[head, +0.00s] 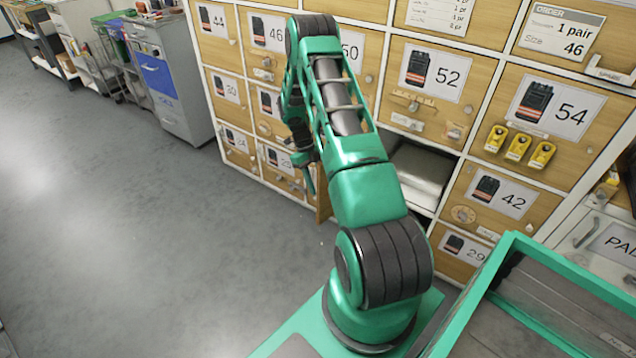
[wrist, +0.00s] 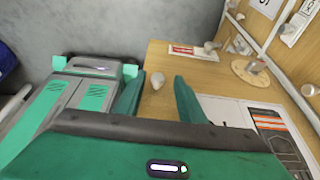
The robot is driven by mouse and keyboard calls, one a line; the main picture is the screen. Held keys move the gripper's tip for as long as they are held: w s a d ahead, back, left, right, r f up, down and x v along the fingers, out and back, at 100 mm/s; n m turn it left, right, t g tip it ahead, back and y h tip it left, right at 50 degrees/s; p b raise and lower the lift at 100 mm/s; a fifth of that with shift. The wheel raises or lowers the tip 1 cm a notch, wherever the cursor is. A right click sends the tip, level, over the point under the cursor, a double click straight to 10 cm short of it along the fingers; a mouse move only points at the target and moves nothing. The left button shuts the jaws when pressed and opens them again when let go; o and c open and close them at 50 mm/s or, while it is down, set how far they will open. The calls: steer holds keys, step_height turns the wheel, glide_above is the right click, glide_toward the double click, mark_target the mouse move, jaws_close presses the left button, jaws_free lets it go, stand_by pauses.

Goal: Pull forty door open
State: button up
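A wooden door (head: 323,197) stands swung out from the cabinet, mostly hidden behind my arm in the head view; its number cannot be read there. Beneath door 52 and left of door 42, an open compartment (head: 421,172) shows a grey interior. In the wrist view, a wooden door panel (wrist: 185,80) with a white picture label (wrist: 235,112) fills the right half, its number hidden. A pale knob (wrist: 157,80) sits near its edge. My gripper (wrist: 157,88) is open, its green fingers on either side of the knob, with gaps visible.
Neighbouring doors, such as 52 (head: 436,72), 54 (head: 556,108) and 42 (head: 500,195), are shut. A green-rimmed tray (head: 480,285) is at the lower right. The grey floor (head: 130,220) at left is clear.

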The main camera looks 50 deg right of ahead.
steer(key=shift+a, duration=0.15)
steer(key=shift+w+r, duration=0.1)
steer(key=v, duration=1)
steer(key=shift+r, duration=0.25)
steer(key=shift+w, duration=0.15)
steer(key=s+a+r+n+t, duration=0.1)
steer(key=s+a+r+n, duration=0.3)
steer(key=r, duration=0.4)
steer(key=s+a+r+n+h, duration=0.1)
steer(key=s+r+n, duration=0.4)
steer(key=r, duration=0.4)
steer(key=s+a+r+n+t, duration=0.1)
steer(key=s+a+r+n, duration=0.3)
steer(key=r, duration=0.4)
steer(key=s+a+r+n+t, duration=0.1)
steer(key=s+a+n, duration=0.3)
steer(key=s, duration=0.3)
steer(key=s+a+r+n, duration=0.1)
steer(key=s+a+n, duration=0.3)
steer(key=s+n, duration=0.3)
steer(key=s+a+r+n+t+y, duration=0.1)
steer(key=s+a+r+n, duration=0.1)
steer(key=s+a+n, duration=0.2)
steer(key=s+n, duration=0.1)
steer(key=s, duration=0.2)
steer(key=shift+s+n+t, duration=0.25)
steer(key=shift+n+t, duration=0.05)
steer(key=shift+n, duration=0.1)
